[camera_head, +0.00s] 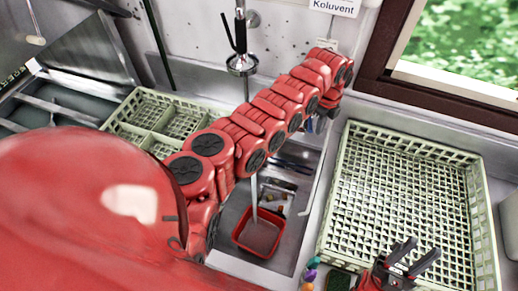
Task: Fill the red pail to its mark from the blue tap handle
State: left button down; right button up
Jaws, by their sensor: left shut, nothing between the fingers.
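The red pail (238,238) stands upright in the sink basin, with greyish contents inside. Its mark cannot be made out. A thin pale streak like running water (254,192) drops into it from behind my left arm. The spout end is hidden by that arm. My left gripper (322,118) is at the far end of the red arm, beyond the sink's right side, mostly covered by its own links. It is shut and empty. A small blue patch shows beside it, perhaps the blue handle. My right gripper (414,256) is open and empty over the right rack's front edge.
A pale green rack (405,180) fills the right counter, empty. Another divided rack (140,115) stands left of the sink. A hose sprayer (242,64) hangs at the back wall. Small coloured balls (312,268) and a dark green pad (339,281) lie at the front. Cutlery-like items lie behind the pail.

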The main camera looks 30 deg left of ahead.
pick_arm(q)
jog(key=shift+s+a+r+p, duration=0.1)
jog(key=shift+s+a+p, duration=0.2)
jog(key=shift+a+p, duration=0.4)
jog(key=shift+s+a+r+p, duration=0.1)
jog(key=shift+s+a+p, duration=0.15)
jog(key=shift+a+p, duration=0.45)
notch_tip(320, 180, up, 8)
jog(key=d+b, duration=0.1)
jog(key=d, duration=0.1)
jog(key=shift+w+d+f, duration=0.2)
